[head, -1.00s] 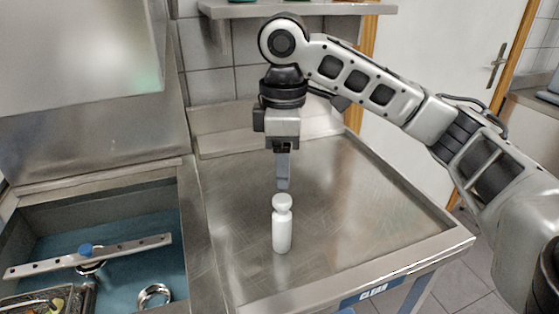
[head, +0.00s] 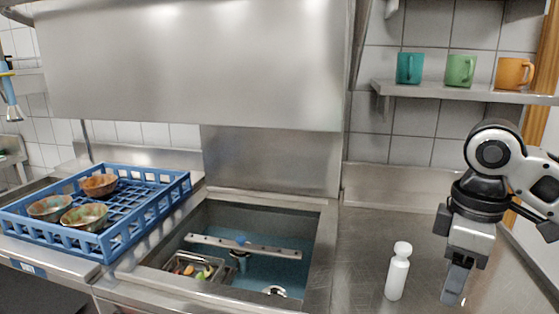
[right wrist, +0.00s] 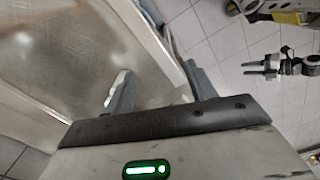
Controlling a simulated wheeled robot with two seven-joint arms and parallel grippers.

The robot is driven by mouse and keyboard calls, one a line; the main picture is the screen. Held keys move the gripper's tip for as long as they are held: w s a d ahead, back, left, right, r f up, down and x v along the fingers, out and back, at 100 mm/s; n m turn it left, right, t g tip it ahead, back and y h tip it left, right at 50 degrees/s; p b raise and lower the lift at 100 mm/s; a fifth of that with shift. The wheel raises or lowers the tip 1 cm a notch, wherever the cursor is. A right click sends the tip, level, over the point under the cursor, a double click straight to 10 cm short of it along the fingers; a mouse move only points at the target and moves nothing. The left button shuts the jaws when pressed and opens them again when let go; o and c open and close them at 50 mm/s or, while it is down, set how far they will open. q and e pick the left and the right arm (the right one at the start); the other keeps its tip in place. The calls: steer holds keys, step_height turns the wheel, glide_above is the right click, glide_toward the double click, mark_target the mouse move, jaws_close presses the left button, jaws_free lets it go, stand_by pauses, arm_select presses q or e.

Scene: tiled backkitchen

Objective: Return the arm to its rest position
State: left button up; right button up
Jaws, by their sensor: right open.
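A white bottle (head: 397,275) with a rounded cap stands upright on the steel counter in the head view. My right gripper (head: 453,298) points down to the right of the bottle, with a visible gap between them. In the right wrist view its two fingers (right wrist: 155,88) are spread apart with nothing held between them. My left gripper (right wrist: 262,69) shows small at the right of the right wrist view, its two prongs apart and empty over the floor. It is not in the head view.
A sink (head: 318,262) with a metal bar across it lies left of the bottle. A blue crate (head: 150,222) with several bowls stands further left. A wall shelf (head: 460,94) with three mugs hangs above my right gripper.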

steer(key=s+a+f+m+t+y, duration=0.1)
steer(key=s+a+f+y, duration=0.15)
steer(key=a+f, duration=0.55)
steer(key=s+a+f+t+y, duration=0.1)
steer(key=s+a+f, duration=0.3)
steer(key=f, duration=0.6)
steer(key=s+d+f+m+t+h, duration=0.1)
steer(key=s+d+f+m+h, duration=0.15)
steer(key=s+f+m, duration=0.2)
steer(key=s+d+f+m+h, duration=0.1)
steer(key=s+d+f+m, duration=0.25)
steer(key=s, duration=0.25)
arm_select(q)
steer(key=shift+w+r, duration=0.1)
steer(key=shift+w, duration=0.7)
arm_select(e)
steer(key=w+a+f+t+y, duration=0.2)
steer(key=w+a+f+t, duration=0.2)
steer(key=f, duration=0.4)
steer(key=w+t, duration=0.1)
steer(key=t, duration=0.1)
steer(key=shift+f+n+t+y, duration=0.3)
steer(key=shift+n+t, duration=0.1)
